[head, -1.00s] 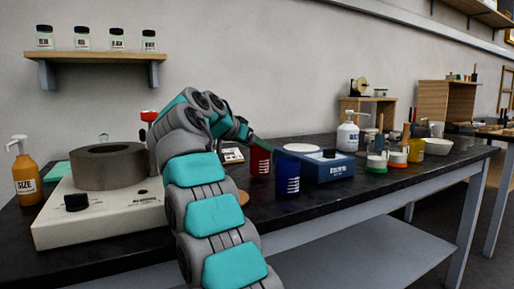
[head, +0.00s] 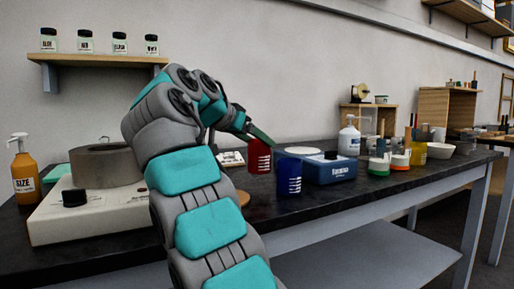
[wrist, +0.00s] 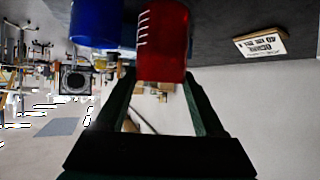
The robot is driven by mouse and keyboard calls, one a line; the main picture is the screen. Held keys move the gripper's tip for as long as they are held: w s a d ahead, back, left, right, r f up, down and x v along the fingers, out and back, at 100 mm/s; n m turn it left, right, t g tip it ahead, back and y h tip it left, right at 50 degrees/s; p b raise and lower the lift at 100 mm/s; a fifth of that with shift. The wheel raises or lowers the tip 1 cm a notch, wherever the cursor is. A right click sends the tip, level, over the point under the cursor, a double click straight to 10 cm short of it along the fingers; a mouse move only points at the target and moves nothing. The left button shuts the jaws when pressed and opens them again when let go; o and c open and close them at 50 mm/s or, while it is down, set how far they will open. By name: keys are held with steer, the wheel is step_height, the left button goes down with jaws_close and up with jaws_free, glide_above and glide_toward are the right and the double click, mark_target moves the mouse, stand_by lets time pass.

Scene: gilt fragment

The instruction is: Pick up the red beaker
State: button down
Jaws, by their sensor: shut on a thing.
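The red beaker (head: 258,158) has white graduation marks. In the head view it is at the end of my arm, slightly tilted and raised above the black bench. My gripper (head: 250,134) is at its upper part. In the wrist view the red beaker (wrist: 163,42) is between the two dark fingers of my gripper (wrist: 160,85), which are shut on it. A blue beaker (head: 288,176) stands on the bench just in front and to the right of the red one. It also shows in the wrist view (wrist: 95,22), beside the red beaker.
A blue-and-white device (head: 330,168) stands right of the beakers. A white hotplate (head: 110,215) with a grey ring-shaped vessel (head: 105,168) and an orange pump bottle (head: 25,175) are at left. A small labelled block (wrist: 262,43) lies near the beakers.

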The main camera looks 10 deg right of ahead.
steer(key=s+a+b, duration=0.2)
steer(key=s, duration=0.6)
steer(key=shift+r, duration=0.4)
steer(key=shift+s, duration=0.1)
stand_by(1.3)
